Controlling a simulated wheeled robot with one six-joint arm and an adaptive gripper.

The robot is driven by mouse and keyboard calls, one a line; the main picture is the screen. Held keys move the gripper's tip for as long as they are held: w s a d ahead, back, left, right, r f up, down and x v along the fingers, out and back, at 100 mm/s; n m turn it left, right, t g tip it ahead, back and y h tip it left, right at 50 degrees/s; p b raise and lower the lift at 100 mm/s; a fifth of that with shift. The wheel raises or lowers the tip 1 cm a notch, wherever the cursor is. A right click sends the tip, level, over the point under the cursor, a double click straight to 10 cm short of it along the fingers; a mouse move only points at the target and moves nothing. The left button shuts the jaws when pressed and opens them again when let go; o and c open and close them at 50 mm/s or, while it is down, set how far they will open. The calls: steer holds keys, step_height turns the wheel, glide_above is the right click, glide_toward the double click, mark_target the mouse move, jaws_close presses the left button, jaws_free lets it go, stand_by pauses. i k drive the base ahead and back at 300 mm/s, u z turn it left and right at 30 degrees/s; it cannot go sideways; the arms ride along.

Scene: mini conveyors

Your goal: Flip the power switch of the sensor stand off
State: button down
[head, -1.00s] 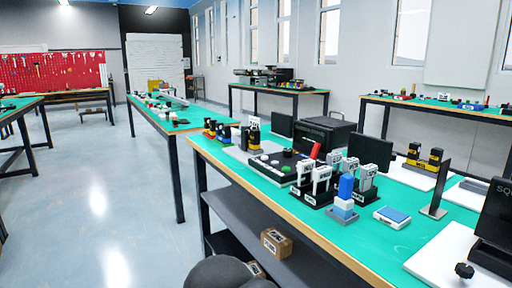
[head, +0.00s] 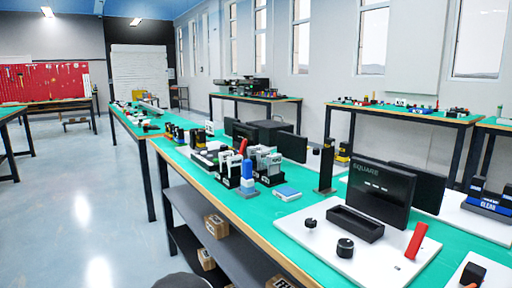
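No label reading "sensor stand" is legible, so I cannot tell for certain which thing it is. A thin dark upright post (head: 326,168) stands on the green table. To its right a white board (head: 315,245) carries a black panel marked SQUARE (head: 381,190), a black tray (head: 356,223), two black knobs (head: 345,247) and a tilted red lever (head: 417,240). Another red lever (head: 243,146) rises among the devices farther along the table. I cannot tell whether either lever is the power switch. My gripper is not in view; a dark rounded part of me shows at the bottom edge.
The green table (head: 279,222) runs from back left to front right, with a dark shelf (head: 237,243) holding cardboard boxes (head: 216,226) below. A blue-and-white block (head: 287,193) lies near its edge. The floor (head: 80,200) left of the table is clear.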

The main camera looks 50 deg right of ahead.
mark_target(244, 142)
steer(key=z, duration=0.95)
steer(key=i, duration=0.15)
steer(key=u, duration=0.25)
